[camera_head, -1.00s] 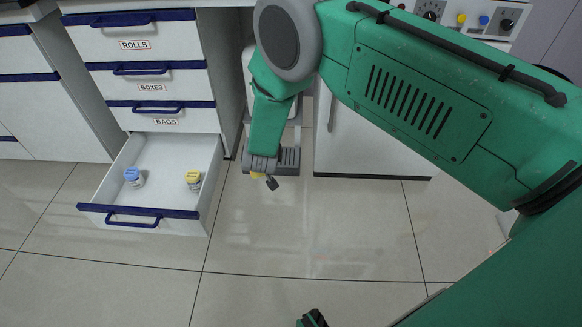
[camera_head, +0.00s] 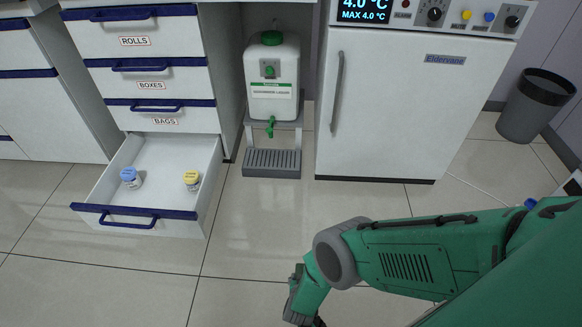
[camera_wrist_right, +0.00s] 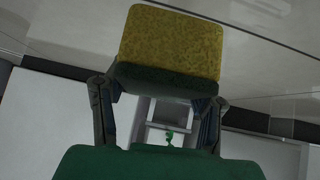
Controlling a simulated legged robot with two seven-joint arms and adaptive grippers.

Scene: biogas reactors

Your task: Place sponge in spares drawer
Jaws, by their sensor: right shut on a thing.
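The sponge (camera_wrist_right: 171,42), yellow with a dark green layer, is between the two fingers of my right gripper (camera_wrist_right: 163,82) in the right wrist view. The gripper is shut on it. In the head view my right gripper (camera_head: 302,314) is at the bottom edge, partly cut off, and the sponge is not visible there. An open bottom drawer (camera_head: 163,157) with a blue handle stands at the left, below the BAGS drawer; no label shows on it. My right gripper is to the right of the drawer and nearer the camera. My left gripper is not in view.
A blue-lidded jar (camera_head: 131,179) and a yellow-lidded jar (camera_head: 192,181) stand in the open drawer, with bare space around them. A white dispenser (camera_head: 272,80) on a stand, a white fridge (camera_head: 400,110) and a dark bin (camera_head: 536,105) stand behind. The floor between is clear.

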